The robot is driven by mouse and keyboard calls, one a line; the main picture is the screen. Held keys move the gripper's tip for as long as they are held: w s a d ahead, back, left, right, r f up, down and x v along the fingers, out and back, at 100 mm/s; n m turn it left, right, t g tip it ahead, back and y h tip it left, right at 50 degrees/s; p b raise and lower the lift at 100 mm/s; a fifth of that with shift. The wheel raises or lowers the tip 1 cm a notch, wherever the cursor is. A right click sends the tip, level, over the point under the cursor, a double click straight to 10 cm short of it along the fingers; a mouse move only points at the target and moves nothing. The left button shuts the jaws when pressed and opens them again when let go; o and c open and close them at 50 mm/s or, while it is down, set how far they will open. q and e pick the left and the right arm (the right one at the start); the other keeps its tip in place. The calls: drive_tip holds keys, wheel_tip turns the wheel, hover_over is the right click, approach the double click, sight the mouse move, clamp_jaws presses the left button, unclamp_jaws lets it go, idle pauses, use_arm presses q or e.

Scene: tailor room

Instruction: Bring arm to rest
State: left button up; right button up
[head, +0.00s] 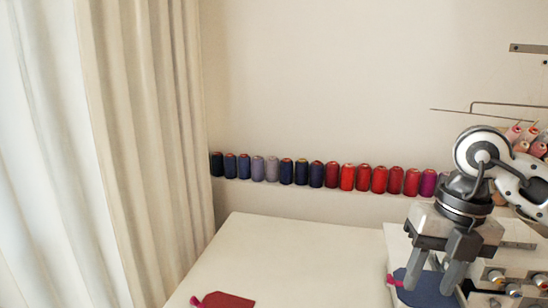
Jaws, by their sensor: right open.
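My right gripper (430,278) comes in from the right and hangs with its fingers pointing down. Its two fingers are apart with nothing between them. It is in front of a dark blue tag-shaped piece (428,296) with a pink tie, which it partly hides. I cannot tell how high the fingers are above that piece. My left gripper is not in view.
A white table (290,262) has a dark red tag-shaped piece (228,300) at its front edge. A sewing machine (510,262) stands at the right. A row of thread spools (347,177) lines the back wall. A cream curtain (150,150) hangs at the left. The table's middle is clear.

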drive_tip(key=s+a+g+y, duration=0.1)
drive_tip(key=s+a+y, duration=0.2)
drive_tip(key=a+y, duration=0.7)
drive_tip(key=s+a+g+y, duration=0.1)
drive_tip(key=s+a+y, duration=0.1)
drive_tip(key=a+y, duration=0.75)
drive_tip(key=w+d+f+m+t+h, duration=0.3)
drive_tip(key=f+m+t+h, duration=0.25)
drive_tip(key=m+t, duration=0.55)
drive_tip(key=w+d+f+m+t+h, duration=0.2)
drive_tip(key=w+f+m+t+h, duration=0.3)
drive_tip(key=m+t, duration=0.6)
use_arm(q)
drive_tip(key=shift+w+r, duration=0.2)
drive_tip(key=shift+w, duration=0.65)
use_arm(e)
drive_tip(key=s+d+f+m+g+h, duration=0.2)
drive_tip(key=s+f+m+g, duration=0.1)
drive_tip(key=f, duration=0.4)
drive_tip(key=s+d+f+m+g+h, duration=0.2)
drive_tip(key=s+f+m+g+h, duration=0.1)
drive_tip(key=s+f, duration=0.3)
drive_tip(key=s+d+f+m+g+h, duration=0.2)
drive_tip(key=s+f, duration=0.3)
drive_tip(key=f, duration=0.3)
drive_tip(key=shift+d+f+m+g+h, duration=0.2)
drive_tip(key=shift+d+m+g+h, duration=0.1)
drive_tip(key=shift+m+g, duration=0.5)
